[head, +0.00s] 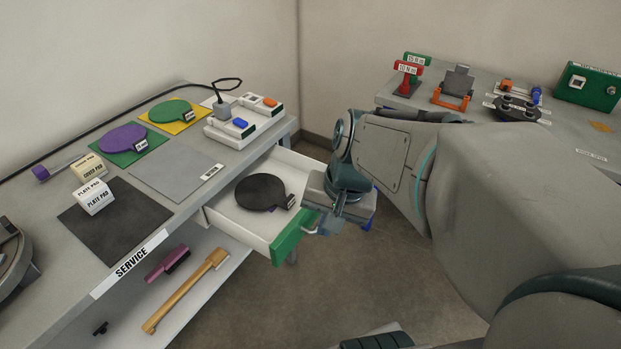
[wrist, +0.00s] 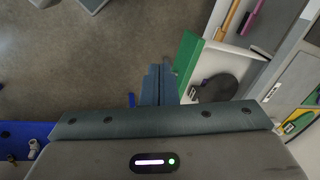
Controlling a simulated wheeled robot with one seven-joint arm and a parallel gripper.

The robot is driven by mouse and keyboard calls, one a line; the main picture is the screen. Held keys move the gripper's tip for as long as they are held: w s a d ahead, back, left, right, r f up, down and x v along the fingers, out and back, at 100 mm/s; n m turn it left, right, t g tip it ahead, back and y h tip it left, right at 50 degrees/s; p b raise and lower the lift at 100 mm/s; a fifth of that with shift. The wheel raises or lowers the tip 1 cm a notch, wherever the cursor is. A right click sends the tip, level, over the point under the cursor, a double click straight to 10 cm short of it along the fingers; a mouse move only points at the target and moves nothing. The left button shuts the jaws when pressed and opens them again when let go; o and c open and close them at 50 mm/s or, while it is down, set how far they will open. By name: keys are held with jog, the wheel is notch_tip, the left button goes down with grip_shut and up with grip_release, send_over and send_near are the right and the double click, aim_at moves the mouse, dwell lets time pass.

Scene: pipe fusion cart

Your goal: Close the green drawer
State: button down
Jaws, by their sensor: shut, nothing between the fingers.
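The green drawer (head: 287,237) stands pulled out from under the service table, with a green front and white walls. A black round plate with a handle (head: 260,192) lies inside it. My gripper (head: 318,228) is at the outer side of the green front, near its right end and its small handle (head: 311,231). In the wrist view my gripper's fingers (wrist: 158,84) are together, and the green front (wrist: 187,58) is just to their right. I cannot tell whether the fingers touch it. Part of the drawer's right side is hidden behind my gripper.
The service table (head: 178,172) carries purple and green round plates, pad boxes and a white tray. Its lower shelf holds a yellow tool (head: 186,290) and a pink one (head: 167,264). A second table (head: 590,150) stands at the right. The floor before the drawer is clear.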

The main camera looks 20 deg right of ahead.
jog(key=w+d+f+m+t+y+b, duration=0.25)
jog(key=d+f+m+b, duration=0.35)
jog(key=d+m, duration=0.45)
jog(key=w+d+f+m+t+y+b, duration=0.2)
jog(key=w+d+f+m+t+b, duration=0.2)
jog(key=d+f+m, duration=0.45)
jog(key=w+a+f+m+b, duration=0.2)
jog(key=w+a, duration=0.4)
jog(key=w, duration=0.3)
jog(key=shift+a+f+m, duration=0.3)
jog(key=shift+f+m, duration=0.2)
jog(key=shift+f, duration=0.55)
jog(key=shift+w+g, duration=0.2)
jog(key=shift+g, duration=0.05)
